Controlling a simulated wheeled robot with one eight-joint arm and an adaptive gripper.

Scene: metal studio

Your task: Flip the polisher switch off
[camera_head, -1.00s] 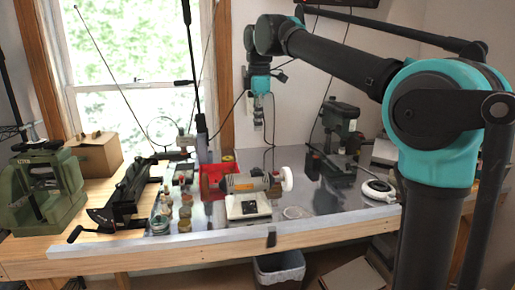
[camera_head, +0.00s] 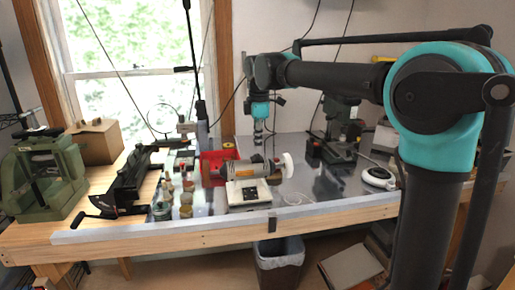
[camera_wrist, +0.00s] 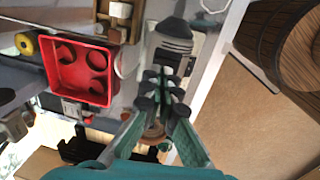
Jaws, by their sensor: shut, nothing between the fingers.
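The polisher (camera_head: 236,174) stands on the metal bench top, a grey and orange body with a white buffing wheel at its right end. Its pale base (camera_head: 247,194) has a dark panel on the front; the switch itself is too small to make out. My gripper (camera_head: 258,142) points down just behind and above the polisher in the head view, apart from it. In the wrist view my gripper (camera_wrist: 165,85) has its fingers together, with nothing between them. A grey, dark-banded body beyond the fingertips there cannot be clearly identified.
A red tray (camera_head: 211,166) sits behind the polisher's left end and also shows in the wrist view (camera_wrist: 62,72). Several small jars (camera_head: 185,200) stand left of it. A dark green machine (camera_head: 340,135) stands at the back right.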

